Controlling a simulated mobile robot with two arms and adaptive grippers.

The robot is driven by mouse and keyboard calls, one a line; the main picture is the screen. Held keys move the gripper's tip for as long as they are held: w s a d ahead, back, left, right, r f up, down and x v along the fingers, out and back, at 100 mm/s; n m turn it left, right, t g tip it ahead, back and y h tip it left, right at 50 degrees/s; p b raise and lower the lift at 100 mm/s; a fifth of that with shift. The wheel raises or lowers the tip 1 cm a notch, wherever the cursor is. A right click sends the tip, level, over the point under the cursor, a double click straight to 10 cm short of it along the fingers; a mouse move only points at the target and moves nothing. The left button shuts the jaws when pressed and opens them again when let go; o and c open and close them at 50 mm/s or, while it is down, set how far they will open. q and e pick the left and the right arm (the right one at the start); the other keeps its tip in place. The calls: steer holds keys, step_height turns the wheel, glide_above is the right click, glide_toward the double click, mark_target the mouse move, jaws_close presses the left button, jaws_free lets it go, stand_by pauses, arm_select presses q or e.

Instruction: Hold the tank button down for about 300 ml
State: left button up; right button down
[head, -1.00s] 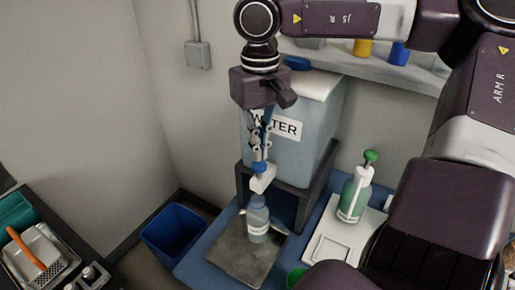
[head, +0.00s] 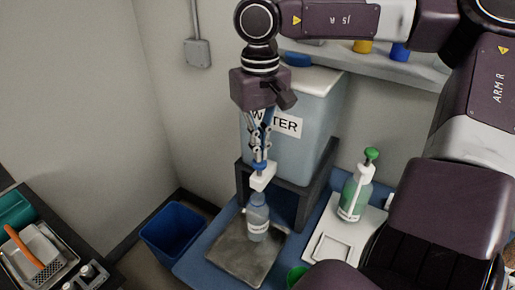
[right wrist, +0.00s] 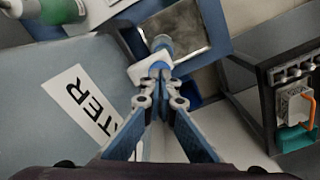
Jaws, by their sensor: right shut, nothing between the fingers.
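The water tank (head: 312,105) is a pale blue box labelled WATER on a dark stand; its label also shows in the right wrist view (right wrist: 88,98). A white spigot (head: 262,181) with a blue button (head: 259,166) sticks out at its front. A clear bottle (head: 257,219) with a white label stands upright under the spigot; its water level is too small to tell. My right gripper (head: 260,155) points down with shut, empty fingertips at the button, seemingly touching it. My left gripper is out of view.
The bottle stands on a grey metal plate (head: 236,258) on a blue mat. A green spray bottle (head: 356,190) stands on a white tray to the right. A blue bin (head: 174,232) is on the floor at the left.

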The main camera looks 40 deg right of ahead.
steer(key=shift+f+b, duration=0.8)
steer(key=shift+f, duration=0.3)
steer(key=shift+r, duration=0.15)
stand_by(0.7)
step_height(320, 180, up, 7)
steer(key=p, duration=0.5)
steer(key=shift+p, duration=0.4)
stand_by(0.6)
